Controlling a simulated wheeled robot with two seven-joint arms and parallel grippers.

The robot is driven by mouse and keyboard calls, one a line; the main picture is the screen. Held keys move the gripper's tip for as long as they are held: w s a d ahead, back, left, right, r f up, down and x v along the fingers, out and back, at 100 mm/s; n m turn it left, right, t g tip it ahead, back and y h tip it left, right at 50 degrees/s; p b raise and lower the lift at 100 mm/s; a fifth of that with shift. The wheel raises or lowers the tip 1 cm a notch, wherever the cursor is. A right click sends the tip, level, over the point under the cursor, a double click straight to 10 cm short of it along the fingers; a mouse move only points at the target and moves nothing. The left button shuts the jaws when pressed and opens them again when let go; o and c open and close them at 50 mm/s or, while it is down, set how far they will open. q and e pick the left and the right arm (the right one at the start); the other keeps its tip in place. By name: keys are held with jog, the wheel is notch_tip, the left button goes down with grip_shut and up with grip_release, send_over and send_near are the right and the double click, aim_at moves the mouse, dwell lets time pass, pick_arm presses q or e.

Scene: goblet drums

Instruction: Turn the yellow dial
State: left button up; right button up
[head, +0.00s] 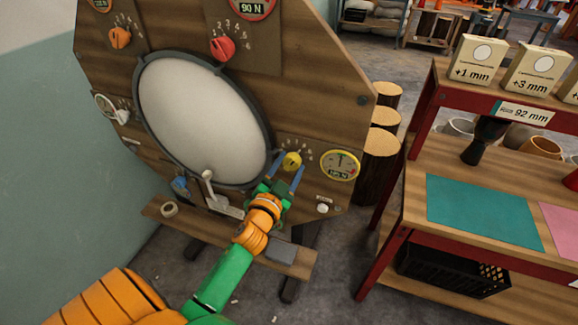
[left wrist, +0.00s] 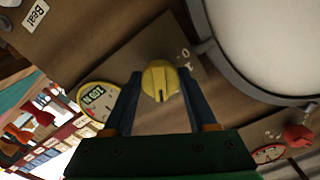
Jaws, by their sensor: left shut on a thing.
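The yellow dial (head: 292,161) sits on the wooden drum board (head: 320,100), at the lower right of the big round drumhead (head: 205,118). My left gripper (head: 289,175) reaches it from below. In the left wrist view, the yellow dial (left wrist: 160,80) lies between the tips of the two blue fingers of my left gripper (left wrist: 161,88), which is shut on it. A yellow-rimmed gauge (head: 340,165) is just right of the dial; its reading is too small to be sure of. My right gripper is not in view.
A red dial (head: 222,48), an orange dial (head: 120,38) and a blue dial (head: 180,184) are also on the board. A shelf below holds a tape roll (head: 169,210). A red-framed bench with a teal mat (head: 480,211) stands at the right.

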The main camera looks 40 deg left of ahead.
pick_arm(q)
jog(key=o, duration=1.3)
jog(key=shift+w, duration=0.1)
jog(key=v, duration=0.7)
jog(key=shift+a+b, duration=0.1)
jog(key=shift+b, duration=0.3)
